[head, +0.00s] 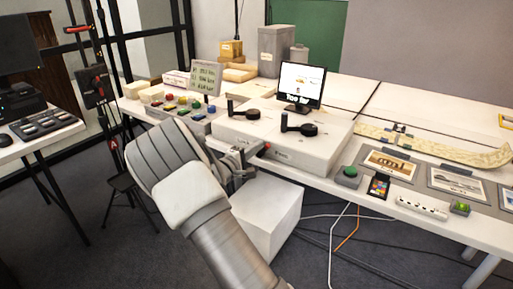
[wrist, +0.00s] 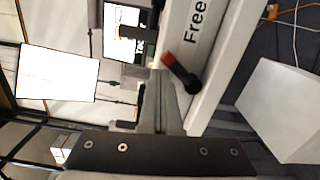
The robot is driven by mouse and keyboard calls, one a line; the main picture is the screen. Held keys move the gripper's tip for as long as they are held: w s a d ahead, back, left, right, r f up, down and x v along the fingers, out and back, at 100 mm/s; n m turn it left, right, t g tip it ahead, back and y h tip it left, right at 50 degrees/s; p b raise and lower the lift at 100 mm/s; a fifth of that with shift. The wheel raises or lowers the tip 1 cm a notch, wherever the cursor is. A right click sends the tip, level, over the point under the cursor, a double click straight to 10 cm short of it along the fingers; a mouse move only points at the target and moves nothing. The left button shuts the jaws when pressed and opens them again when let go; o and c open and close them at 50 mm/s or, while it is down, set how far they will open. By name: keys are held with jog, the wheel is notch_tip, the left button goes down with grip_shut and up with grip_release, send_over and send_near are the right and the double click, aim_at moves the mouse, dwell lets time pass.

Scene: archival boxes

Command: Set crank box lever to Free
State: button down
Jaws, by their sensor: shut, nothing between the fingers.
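The crank box (head: 325,150) is a wide pale box on the table, with black cranks (head: 300,125) on top. Its lever, short and black with a red end, shows in the wrist view (wrist: 181,74) just right of my fingertips. The word "Free" (wrist: 196,22) is printed on the box's face above the lever in that view. In the head view, only the red end (head: 267,146) shows clearly. My gripper (wrist: 158,76) is shut and empty, close to the lever; contact cannot be told. In the head view, my gripper (head: 240,160) is at the box's front, partly hidden by my arm.
A white block (head: 270,212) stands on the floor below the table's front edge. A monitor (head: 301,82) stands behind the box. A green button (head: 348,174) and picture cards (head: 390,164) lie to the right. Coloured buttons (head: 183,101) are on the left.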

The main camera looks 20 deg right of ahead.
jog(key=s+a+r+p, duration=0.1)
jog(key=s+a, duration=0.1)
jog(key=a, duration=0.3)
jog(key=s+a+r+p, duration=0.1)
jog(key=a+p, duration=0.1)
jog(key=a, duration=0.3)
jog(key=shift+s+a+r, duration=0.3)
jog(key=shift+s+a, duration=0.1)
jog(key=s+d+r+m+g+y, duration=0.3)
jog(key=s+d+g, duration=0.15)
jog(key=s, duration=0.45)
jog(key=s+d+r+m+g+y, duration=0.25)
jog(key=s+d+m+g, duration=0.2)
jog(key=s, duration=0.35)
jog(key=s+a+r+t+y, duration=0.25)
jog(key=s+a+y, duration=0.25)
jog(key=s, duration=0.4)
jog(key=s+a+r+t+y, duration=0.2)
jog(key=s+a+r+y, duration=0.15)
jog(key=s, duration=0.55)
notch_tip(320, 180, up, 22)
jog(key=a+p, duration=0.1)
jog(key=p, duration=2.1)
jog(key=shift+s+m+y, duration=0.35)
jog(key=shift+s+y, duration=0.05)
